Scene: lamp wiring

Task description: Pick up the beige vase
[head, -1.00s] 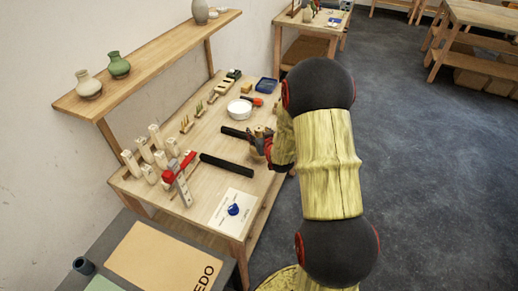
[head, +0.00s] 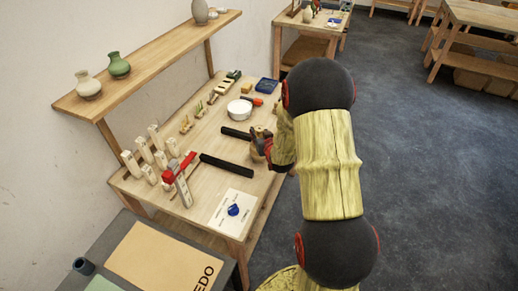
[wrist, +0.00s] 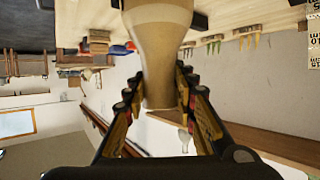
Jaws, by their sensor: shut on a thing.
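A beige vase (wrist: 160,45) fills the upper middle of the wrist view, with a lighter band and a narrower lower part between the fingers. My gripper (wrist: 160,88) is shut on that narrower part, with one finger on each side. In the head view my gripper (head: 261,143) is over the right edge of the workbench (head: 190,207), and my arm partly covers it. The held vase is hardly visible there. I cannot tell from these views whether its base touches the bench.
A black bar (head: 227,167) and a white bowl (head: 239,109) lie near my gripper. Several pale upright blocks (head: 131,164) and a red-topped tool (head: 180,178) are at left. A cream vase (head: 88,85) and a green vase (head: 119,65) stand on the shelf.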

